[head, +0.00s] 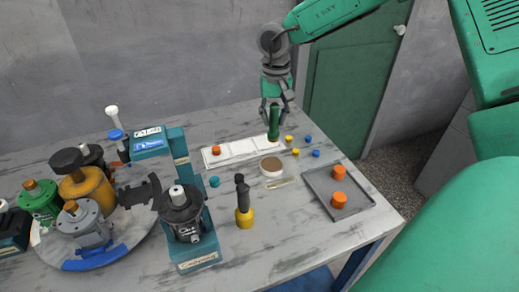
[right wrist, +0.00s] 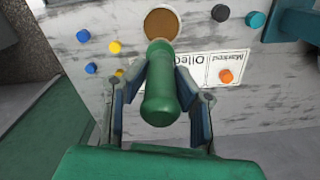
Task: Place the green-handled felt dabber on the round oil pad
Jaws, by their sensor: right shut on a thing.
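The green-handled felt dabber (head: 273,121) is upright in my right gripper (head: 276,103), which is shut on its handle above the right end of the white labelled strip. In the right wrist view the dabber's green handle (right wrist: 161,100) sits between the two fingers of my right gripper (right wrist: 162,85). The round oil pad (head: 271,165), brown with a pale rim, lies on the table just in front of the dabber. It also shows in the right wrist view (right wrist: 162,22), beyond the dabber's far end. I cannot tell whether the dabber's lower end touches the strip. My left gripper is not in view.
The white strip (head: 237,151) carries an orange cap (head: 216,150). Yellow and blue caps lie right of the dabber. A grey tray (head: 358,206) with two orange pieces is at right. A yellow-based tool (head: 244,214), a teal press (head: 197,240) and a motor turntable (head: 105,259) stand left.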

